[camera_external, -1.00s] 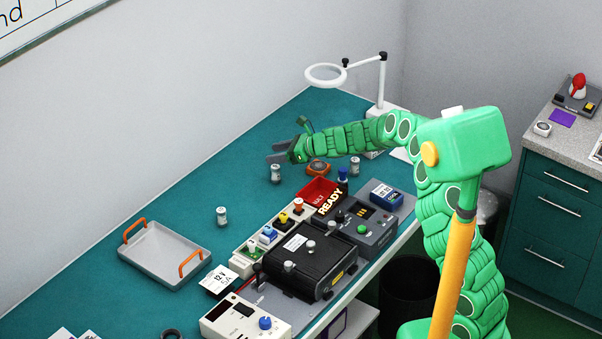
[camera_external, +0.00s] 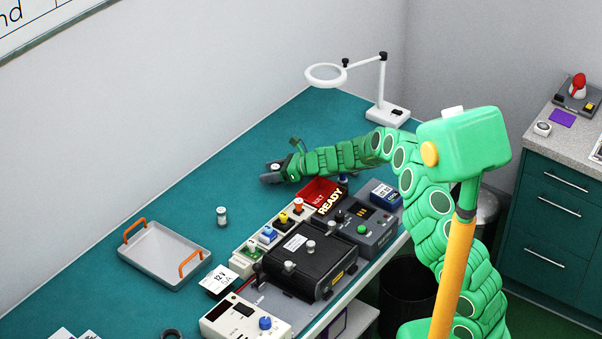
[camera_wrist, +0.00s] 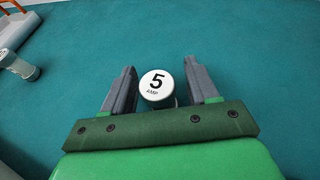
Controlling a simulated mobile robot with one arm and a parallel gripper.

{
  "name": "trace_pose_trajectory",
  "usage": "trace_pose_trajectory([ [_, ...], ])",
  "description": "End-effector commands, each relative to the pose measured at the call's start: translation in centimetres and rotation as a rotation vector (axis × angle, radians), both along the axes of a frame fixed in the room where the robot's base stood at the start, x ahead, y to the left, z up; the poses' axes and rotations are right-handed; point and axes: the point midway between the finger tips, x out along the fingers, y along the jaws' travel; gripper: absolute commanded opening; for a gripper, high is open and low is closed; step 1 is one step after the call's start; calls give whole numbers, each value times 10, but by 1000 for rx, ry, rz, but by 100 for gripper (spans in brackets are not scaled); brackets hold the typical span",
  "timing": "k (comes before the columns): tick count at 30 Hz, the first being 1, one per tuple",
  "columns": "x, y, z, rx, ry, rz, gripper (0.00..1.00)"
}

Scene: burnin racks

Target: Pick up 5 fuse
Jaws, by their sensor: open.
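The 5 amp fuse (camera_wrist: 156,86) stands upright on the teal bench, its white top reading "5 AMP" in the wrist view. My gripper (camera_wrist: 160,84) is open, with one dark finger on each side of the fuse. In the external view my gripper (camera_external: 270,174) is low over the far part of the bench, and only a bit of the fuse top (camera_external: 275,166) shows between the fingers.
A magnifier lamp (camera_external: 386,112) stands behind.

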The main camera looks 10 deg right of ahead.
Motion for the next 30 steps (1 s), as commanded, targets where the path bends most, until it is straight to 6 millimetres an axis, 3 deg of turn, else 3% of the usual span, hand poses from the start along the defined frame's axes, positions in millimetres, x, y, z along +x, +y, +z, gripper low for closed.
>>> trace_pose_trajectory([
  [9, 2, 4, 0, 1, -2, 0, 59],
  [20, 2, 4, 0, 1, -2, 0, 4],
  [30, 2, 4, 4, 2, -2, 0, 4],
])
